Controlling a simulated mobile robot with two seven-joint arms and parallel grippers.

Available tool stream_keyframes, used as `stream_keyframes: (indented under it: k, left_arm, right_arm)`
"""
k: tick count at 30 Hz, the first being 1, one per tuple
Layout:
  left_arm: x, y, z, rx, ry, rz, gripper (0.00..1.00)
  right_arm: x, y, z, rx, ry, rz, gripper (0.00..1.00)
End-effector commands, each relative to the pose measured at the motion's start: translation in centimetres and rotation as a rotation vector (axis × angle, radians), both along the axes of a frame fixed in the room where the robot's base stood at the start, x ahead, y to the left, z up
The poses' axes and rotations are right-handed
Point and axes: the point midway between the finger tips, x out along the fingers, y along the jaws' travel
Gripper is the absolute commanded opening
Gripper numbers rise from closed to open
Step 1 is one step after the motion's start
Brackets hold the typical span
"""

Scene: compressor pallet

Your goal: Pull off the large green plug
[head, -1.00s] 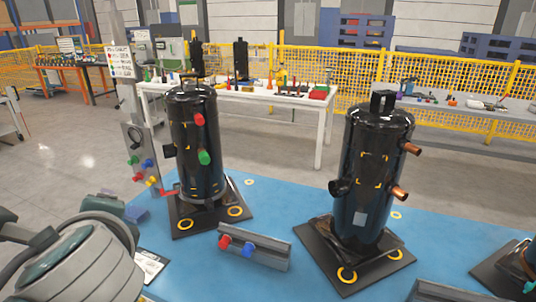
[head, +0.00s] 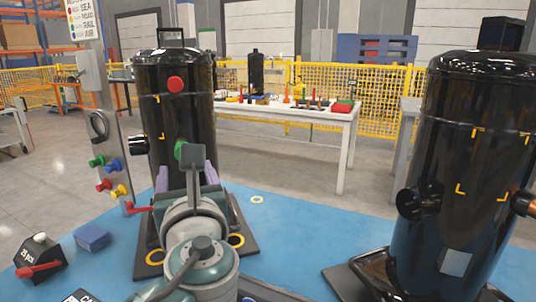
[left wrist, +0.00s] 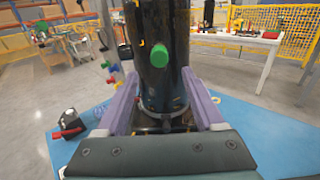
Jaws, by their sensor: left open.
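The large green plug (head: 180,149) sits on the front of the left black compressor (head: 185,100), below a red plug (head: 175,84). In the head view it is partly hidden by my left wrist. My left gripper (head: 186,178) is in front of that compressor, its purple fingers spread and empty. In the left wrist view the green plug (left wrist: 160,54) shows whole, ahead of and above the gap between the open fingers (left wrist: 161,95). The fingers do not touch it. My right gripper is in neither view.
A second black compressor (head: 455,160) stands at the right on the blue surface (head: 285,245). A post with coloured fittings (head: 100,130) stands left of the near compressor.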

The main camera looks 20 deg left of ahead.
Motion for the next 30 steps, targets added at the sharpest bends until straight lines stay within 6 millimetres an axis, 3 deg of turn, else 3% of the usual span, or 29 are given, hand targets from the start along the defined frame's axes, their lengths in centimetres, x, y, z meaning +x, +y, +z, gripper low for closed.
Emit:
stream_keyframes:
  k: [14, 30]
  left_arm:
    - [0.5, 0.5, -0.1, 0.001, 0.001, 0.001, 0.70]
    - [5.8, 5.0, -0.2, 0.001, -0.001, 0.001, 0.70]
  right_arm:
    - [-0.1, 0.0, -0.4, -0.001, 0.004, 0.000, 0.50]
    - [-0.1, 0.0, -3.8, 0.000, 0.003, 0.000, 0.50]
